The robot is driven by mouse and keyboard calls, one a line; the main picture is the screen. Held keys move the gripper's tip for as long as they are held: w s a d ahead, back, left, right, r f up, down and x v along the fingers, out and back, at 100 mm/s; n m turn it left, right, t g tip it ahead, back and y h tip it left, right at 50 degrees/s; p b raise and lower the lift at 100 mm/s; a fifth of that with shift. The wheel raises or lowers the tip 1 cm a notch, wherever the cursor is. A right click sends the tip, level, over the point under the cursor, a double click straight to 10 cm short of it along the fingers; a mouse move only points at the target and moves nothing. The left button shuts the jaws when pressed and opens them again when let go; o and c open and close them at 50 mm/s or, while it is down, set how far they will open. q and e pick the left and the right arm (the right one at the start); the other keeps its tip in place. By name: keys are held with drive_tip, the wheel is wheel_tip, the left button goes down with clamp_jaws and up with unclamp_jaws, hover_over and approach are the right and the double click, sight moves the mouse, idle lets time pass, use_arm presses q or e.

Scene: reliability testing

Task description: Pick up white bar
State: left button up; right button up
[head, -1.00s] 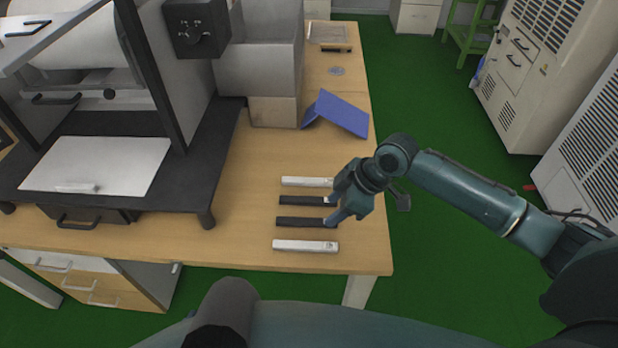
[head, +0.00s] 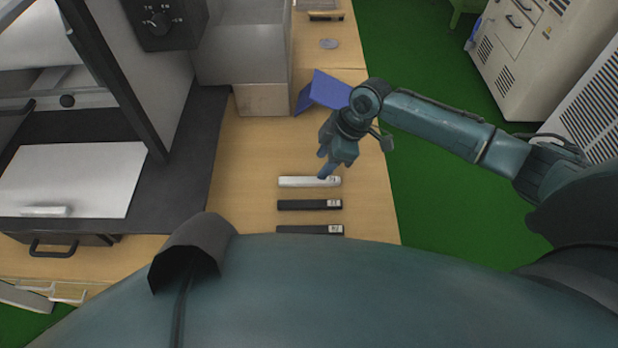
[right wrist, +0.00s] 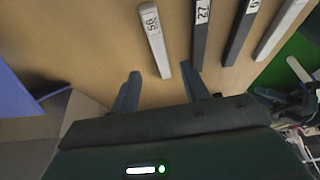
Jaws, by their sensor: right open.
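A white bar (head: 308,182) lies flat on the wooden table, the farthest of a row of bars. My right gripper (head: 324,169) is open, just above and behind this bar's right end. In the right wrist view the same labelled white bar (right wrist: 155,40) points in between the two spread fingers of the right gripper (right wrist: 159,82), with nothing held. Whether a finger touches it cannot be told. The other white bar (right wrist: 280,28) of the row shows at the far right there; my body hides it in the head view. My left gripper is not in view.
Two black bars (head: 308,205) (head: 308,230) lie parallel to the white bar. A blue angled object (head: 328,90) stands behind the gripper beside a grey box (head: 245,45). A machine with a light plate (head: 75,175), holding another white bar (head: 45,212), fills the left.

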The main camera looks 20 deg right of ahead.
sight(310, 179)
drive_tip(key=x, duration=0.6)
drive_tip(key=shift+a+f+p, duration=0.2)
drive_tip(key=shift+f+p, duration=0.05)
drive_tip(key=shift+p, duration=0.05)
drive_tip(key=shift+w, duration=0.1)
clamp_jaws()
